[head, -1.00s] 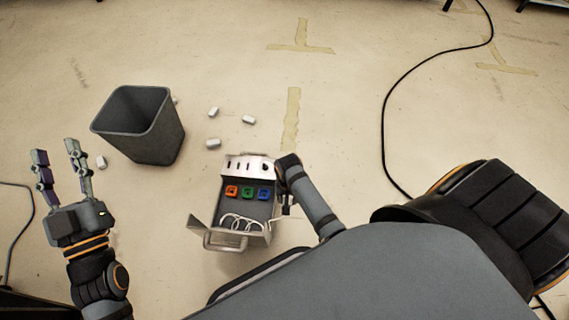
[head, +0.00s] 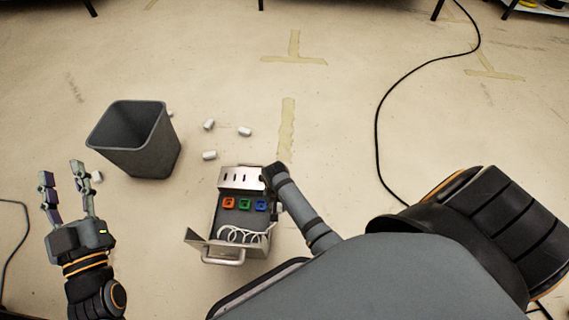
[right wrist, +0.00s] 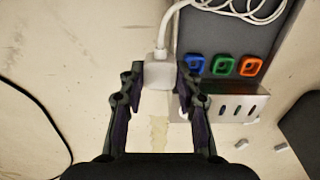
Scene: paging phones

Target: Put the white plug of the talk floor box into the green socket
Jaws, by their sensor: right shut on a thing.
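The talk floor box (head: 213,222) is a grey metal box on the floor with its lid open. Inside is a row of orange, green and blue sockets, the green socket (head: 244,204) in the middle; it also shows in the right wrist view (right wrist: 223,66). White cable lies coiled in the box. My right gripper (right wrist: 158,76) is shut on the white plug (right wrist: 158,71), whose cable runs up towards the box. The plug is beside the box, on the blue socket's side, apart from the green socket. The arm hides this gripper in the head view. My left gripper (head: 62,180) is open and empty.
A dark grey bin (head: 152,150) stands left of the box. Several small white pieces (head: 245,131) lie on the floor around it. A black cable (head: 378,135) curves along the floor at the right. The floor behind the box is mostly clear.

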